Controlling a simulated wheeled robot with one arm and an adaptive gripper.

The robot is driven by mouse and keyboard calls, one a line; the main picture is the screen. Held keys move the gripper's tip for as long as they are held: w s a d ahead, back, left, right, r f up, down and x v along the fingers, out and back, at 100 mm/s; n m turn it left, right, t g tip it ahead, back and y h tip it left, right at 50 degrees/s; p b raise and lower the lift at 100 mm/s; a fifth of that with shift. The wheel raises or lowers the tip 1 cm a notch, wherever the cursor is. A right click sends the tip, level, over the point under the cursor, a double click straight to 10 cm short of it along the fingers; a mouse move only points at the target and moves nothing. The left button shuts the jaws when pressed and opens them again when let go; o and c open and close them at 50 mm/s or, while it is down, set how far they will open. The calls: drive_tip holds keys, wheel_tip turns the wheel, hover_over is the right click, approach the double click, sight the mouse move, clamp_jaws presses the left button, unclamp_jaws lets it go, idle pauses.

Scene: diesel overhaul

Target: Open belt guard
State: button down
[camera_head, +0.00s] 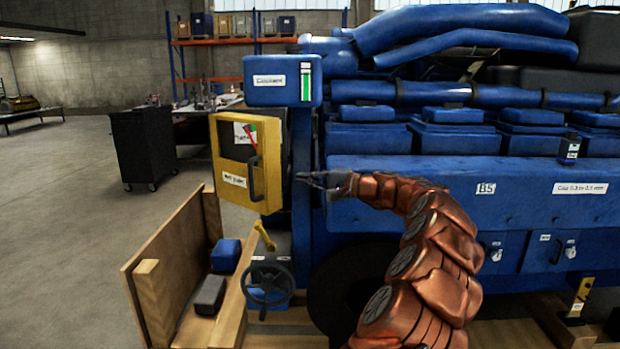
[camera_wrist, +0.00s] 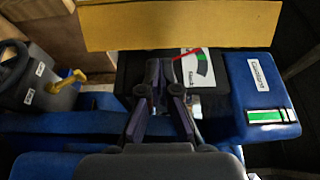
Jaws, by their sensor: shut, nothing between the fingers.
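The belt guard (camera_head: 234,191) is a yellow upright panel with a dark window, a label and a black handle (camera_head: 256,179) on its right part. It hangs at the left end of the blue engine. In the wrist view a yellow panel (camera_wrist: 180,27) spans the top, with a dark area and a red-and-green gauge card (camera_wrist: 196,66) below it. My gripper (camera_head: 303,178) is shut and empty, just right of the guard and apart from the handle. It also shows in the wrist view (camera_wrist: 163,82), in front of the dark area. I cannot tell how far the guard stands open.
A blue coolant box (camera_head: 282,82) sits above the guard and my gripper. A handwheel (camera_head: 268,284) and a yellow lever (camera_head: 264,236) are below. A wooden crate (camera_head: 165,245) stands lower left. A black cabinet (camera_head: 144,147) stands behind on open floor.

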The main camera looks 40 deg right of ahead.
drive_tip(key=w+a+p, duration=0.1)
drive_tip(key=w+a, duration=0.3)
drive_tip(key=a, duration=0.2)
drive_tip(key=shift+w+a, duration=0.15)
drive_tip(key=shift+a, duration=0.15)
idle(0.3)
drive_tip(key=shift+a, duration=0.2)
